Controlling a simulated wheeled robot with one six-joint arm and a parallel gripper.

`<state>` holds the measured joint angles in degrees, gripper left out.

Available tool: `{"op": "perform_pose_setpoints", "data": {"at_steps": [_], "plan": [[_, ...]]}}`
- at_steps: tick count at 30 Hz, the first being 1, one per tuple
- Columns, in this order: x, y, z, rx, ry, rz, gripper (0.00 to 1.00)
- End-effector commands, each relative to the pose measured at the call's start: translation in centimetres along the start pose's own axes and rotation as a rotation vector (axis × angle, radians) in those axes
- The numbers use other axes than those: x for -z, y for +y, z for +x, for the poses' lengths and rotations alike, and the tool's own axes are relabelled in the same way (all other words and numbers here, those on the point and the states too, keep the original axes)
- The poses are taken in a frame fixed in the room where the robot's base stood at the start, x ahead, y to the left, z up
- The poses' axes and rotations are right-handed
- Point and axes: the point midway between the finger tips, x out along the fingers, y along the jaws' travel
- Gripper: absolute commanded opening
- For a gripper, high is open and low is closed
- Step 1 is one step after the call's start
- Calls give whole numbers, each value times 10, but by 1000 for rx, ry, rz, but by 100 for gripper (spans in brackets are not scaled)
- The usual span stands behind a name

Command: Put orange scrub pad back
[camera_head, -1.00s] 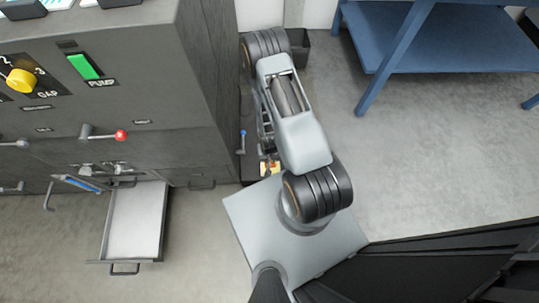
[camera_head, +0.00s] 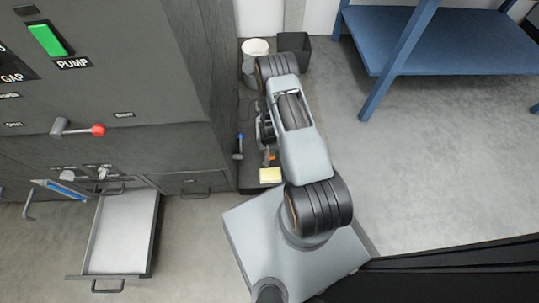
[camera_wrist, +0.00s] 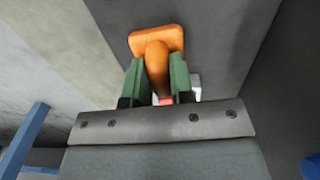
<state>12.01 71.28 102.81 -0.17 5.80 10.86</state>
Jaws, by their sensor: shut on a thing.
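The orange scrub pad (camera_wrist: 157,41) shows in the wrist view as a flat orange plate with a rounded orange grip. My gripper (camera_wrist: 157,62) has two green fingers shut on that grip, one on each side. The plate sticks out beyond the fingertips, in front of a dark grey surface; I cannot tell whether it touches it. In the head view my arm hides most of the gripper. A small orange patch (camera_head: 272,157) shows beside the arm, too small to identify surely.
A grey machine (camera_head: 150,90) stands at the left with an open, empty-looking drawer (camera_head: 122,232). A white round container (camera_head: 256,47) and dark bin (camera_head: 294,50) stand behind. A blue table (camera_head: 450,45) is at the right; floor between is clear.

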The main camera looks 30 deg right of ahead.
Motion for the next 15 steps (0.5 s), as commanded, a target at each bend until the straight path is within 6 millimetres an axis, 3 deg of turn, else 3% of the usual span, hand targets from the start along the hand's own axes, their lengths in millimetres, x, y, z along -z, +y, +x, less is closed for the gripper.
{"op": "perform_pose_setpoints", "data": {"at_steps": [11,15], "plan": [[15,0,20,0,0,0,3],[18,0,40,0,-1,0,3]]}}
